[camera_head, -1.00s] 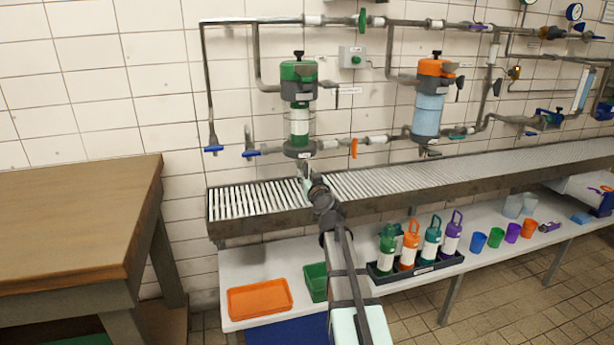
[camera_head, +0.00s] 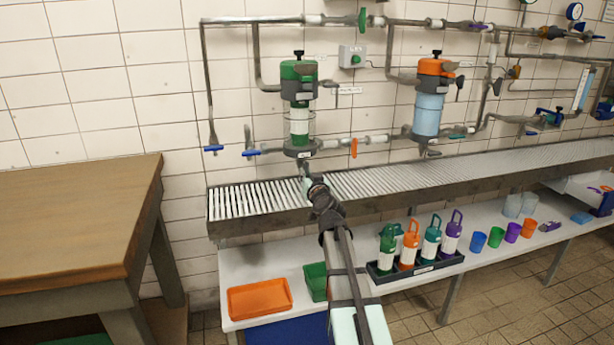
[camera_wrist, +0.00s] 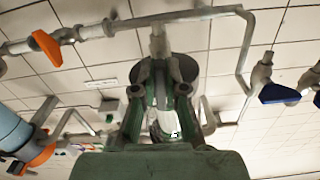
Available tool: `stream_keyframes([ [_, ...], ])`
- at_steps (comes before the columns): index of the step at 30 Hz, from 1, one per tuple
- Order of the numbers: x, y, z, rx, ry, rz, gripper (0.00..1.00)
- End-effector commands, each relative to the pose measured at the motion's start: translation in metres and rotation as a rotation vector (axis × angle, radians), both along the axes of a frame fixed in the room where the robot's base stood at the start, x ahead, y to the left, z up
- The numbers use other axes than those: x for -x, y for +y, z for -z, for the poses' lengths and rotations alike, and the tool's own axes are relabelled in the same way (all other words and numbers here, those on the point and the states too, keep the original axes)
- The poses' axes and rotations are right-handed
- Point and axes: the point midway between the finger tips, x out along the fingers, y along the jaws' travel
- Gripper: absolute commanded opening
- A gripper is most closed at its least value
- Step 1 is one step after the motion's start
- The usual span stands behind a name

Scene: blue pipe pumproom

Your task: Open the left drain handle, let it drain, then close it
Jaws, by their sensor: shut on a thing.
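The left filter housing (camera_head: 299,95), with a green top and clear bowl, hangs on the wall. Its dark underside (camera_head: 300,151) carries a short drain fitting pointing down. My gripper (camera_head: 305,180) is directly below it, reaching up from the front. In the wrist view, which looks up from below, the dark round base (camera_wrist: 185,68) sits behind the fingers. My gripper (camera_wrist: 163,105) is shut on the drain handle, which is mostly hidden between the green fingers. The handle's angle cannot be told. No flowing water is clearly visible.
A grated metal trough (camera_head: 250,200) runs below the pipes. An orange-topped filter (camera_head: 428,100) hangs to the right. An orange valve lever (camera_head: 354,148) and blue levers (camera_head: 251,153) are nearby. Several bottles in a tray (camera_head: 420,268) and an orange tray (camera_head: 259,298) stand on the lower shelf.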

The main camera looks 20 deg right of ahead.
Motion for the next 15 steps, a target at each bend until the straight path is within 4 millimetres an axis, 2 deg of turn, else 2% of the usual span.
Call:
stream_keyframes([
  [15, -0.0017, 0.0055, -0.0034, -0.44, -0.07, 0.0, 0.0],
])
